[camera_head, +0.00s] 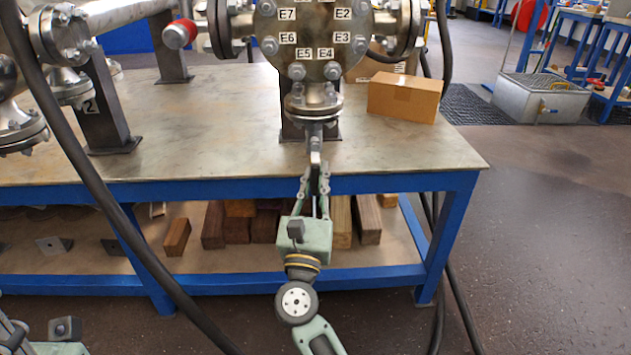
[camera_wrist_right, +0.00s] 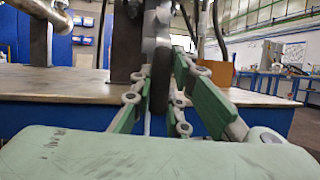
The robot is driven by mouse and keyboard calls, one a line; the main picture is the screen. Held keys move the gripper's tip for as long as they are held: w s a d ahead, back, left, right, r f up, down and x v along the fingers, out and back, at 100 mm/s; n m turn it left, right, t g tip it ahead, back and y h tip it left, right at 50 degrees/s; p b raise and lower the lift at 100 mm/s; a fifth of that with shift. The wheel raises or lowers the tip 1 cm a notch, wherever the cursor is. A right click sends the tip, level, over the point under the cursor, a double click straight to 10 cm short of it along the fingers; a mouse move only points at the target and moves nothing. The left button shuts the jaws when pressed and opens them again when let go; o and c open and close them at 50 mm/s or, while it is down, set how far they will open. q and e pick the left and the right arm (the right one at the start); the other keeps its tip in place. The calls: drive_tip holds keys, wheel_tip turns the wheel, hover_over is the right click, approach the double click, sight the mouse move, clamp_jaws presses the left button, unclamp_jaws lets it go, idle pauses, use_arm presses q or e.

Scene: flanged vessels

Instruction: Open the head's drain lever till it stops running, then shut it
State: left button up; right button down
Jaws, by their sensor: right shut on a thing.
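The vessel head (camera_head: 314,22) is a round steel flange with E-numbered labels around its bolts. A smaller bolted drain flange (camera_head: 313,98) hangs below it, with the drain lever (camera_head: 315,146) pointing down and toward me past the table's front edge. My right gripper (camera_head: 314,178) is shut on the lever, with its fingers on both sides. In the right wrist view the lever's dark grip (camera_wrist_right: 159,82) stands between the green fingers. No running liquid can be made out. My left gripper (camera_head: 65,335) shows only partly at the bottom left; its fingers cannot be made out.
The steel table (camera_head: 400,155) has blue legs and a lower shelf with several wooden blocks (camera_head: 176,237). A cardboard box (camera_head: 404,97) stands right of the head. Another flanged vessel (camera_head: 62,40) is at the left. Black hoses cross left and right. A metal tank (camera_head: 540,98) stands back right.

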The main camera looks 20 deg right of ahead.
drive_tip(key=c, duration=1.7)
unclamp_jaws()
drive_tip(key=shift+a+f, duration=0.15)
drive_tip(key=shift+a, duration=0.1)
drive_tip(key=shift+d, duration=0.1)
drive_tip(key=v, duration=1.2)
